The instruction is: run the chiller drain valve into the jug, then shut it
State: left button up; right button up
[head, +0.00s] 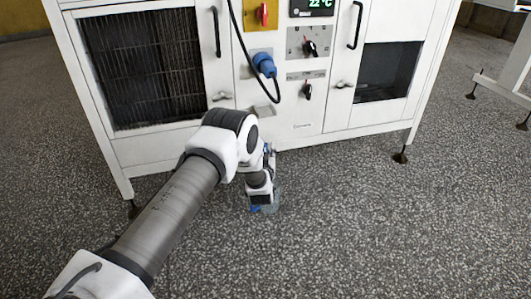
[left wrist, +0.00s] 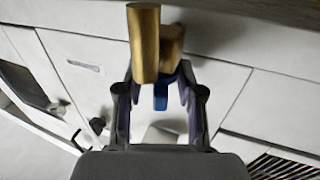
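The white chiller (head: 300,128) stands ahead. In the left wrist view, its brass drain valve (left wrist: 145,45) shows close up, with a blue lever (left wrist: 161,95) beneath it in the picture. My left gripper (left wrist: 158,88) has its fingers apart, one on each side of the lever. I see a gap on the left side; contact on the right side is unclear. In the head view my left gripper (head: 269,157) is low at the chiller's bottom edge, and my wrist mostly hides the valve. A clear, bluish jug (head: 274,203) seems to stand on the floor behind my wrist, partly hidden. My right gripper is out of view.
The chiller front carries a blue plug (head: 264,65) with a hanging black cable, a red switch (head: 264,14) and black knobs (head: 308,92). Its feet (head: 400,156) rest on speckled floor. A white frame (head: 505,85) stands at right. The floor right of my arm is clear.

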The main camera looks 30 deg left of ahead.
pick_arm(q)
grip_shut()
jog(key=shift+r, duration=0.1)
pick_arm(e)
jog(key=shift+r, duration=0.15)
